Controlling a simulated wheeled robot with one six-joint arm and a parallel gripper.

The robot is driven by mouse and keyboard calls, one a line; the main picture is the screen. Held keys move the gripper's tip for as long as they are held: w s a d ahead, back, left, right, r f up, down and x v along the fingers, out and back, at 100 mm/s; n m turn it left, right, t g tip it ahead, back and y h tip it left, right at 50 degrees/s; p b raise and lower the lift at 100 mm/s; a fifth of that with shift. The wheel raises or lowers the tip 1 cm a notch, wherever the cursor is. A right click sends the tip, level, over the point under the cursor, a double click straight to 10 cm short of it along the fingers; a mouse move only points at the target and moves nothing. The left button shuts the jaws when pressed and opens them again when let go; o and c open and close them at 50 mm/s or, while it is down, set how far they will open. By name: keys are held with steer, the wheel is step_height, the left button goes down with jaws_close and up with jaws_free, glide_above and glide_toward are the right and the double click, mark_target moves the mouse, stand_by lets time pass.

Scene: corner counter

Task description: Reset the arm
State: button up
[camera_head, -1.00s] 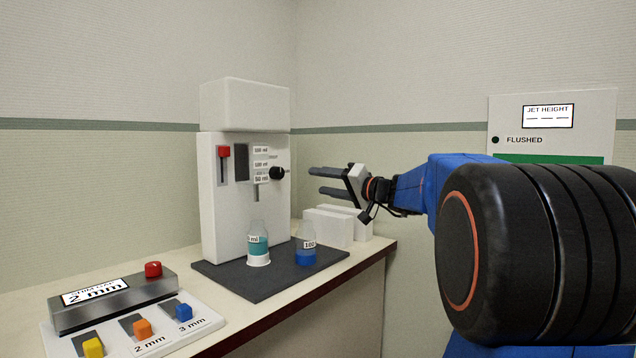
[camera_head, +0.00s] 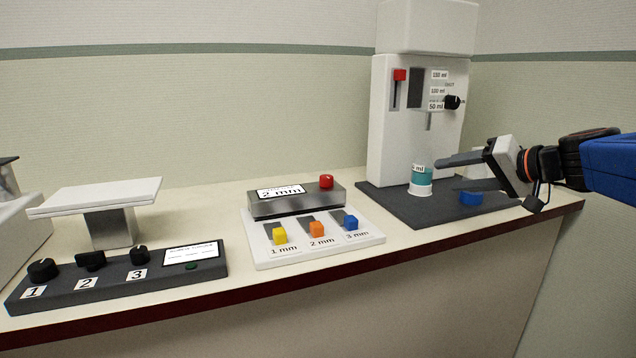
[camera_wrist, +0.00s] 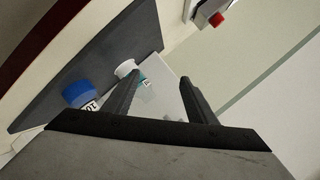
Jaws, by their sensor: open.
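My gripper (camera_head: 470,172) is open and empty at the right, level with the lower part of the white dispenser (camera_head: 388,130). Its fingers point left, in front of the dark mat. In the wrist view my gripper (camera_wrist: 160,95) has its two fingers spread with nothing between them. A flask with teal liquid (camera_head: 421,178) stands on the mat under the dispenser; it also shows in the wrist view (camera_wrist: 127,69). A flask with blue liquid (camera_head: 471,198) is partly hidden behind my gripper; its blue part shows in the wrist view (camera_wrist: 77,93).
A grey box reading 2 mm with a red button (camera_head: 326,181) stands mid-counter, behind a white panel (camera_head: 262,250) with yellow, orange and blue knobs. A dark panel with numbered knobs (camera_head: 110,285) and a white-topped stand (camera_head: 110,195) are at the left. The counter's front edge (camera_head: 300,287) runs below.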

steer(key=s+a+f+n+g+h, duration=0.1)
steer(key=s+a+f+g+h, duration=0.2)
steer(key=s+f, duration=0.65)
steer(key=s+a+f+n+g+h, duration=0.1)
steer(key=s+a+f+n+g, duration=0.2)
steer(key=s+f, duration=0.7)
steer(key=s+d+f+h, duration=0.3)
steer(key=s+f, duration=0.2)
steer(key=s, duration=0.4)
steer(key=shift+f+g, duration=0.3)
steer(key=shift+f, duration=0.1)
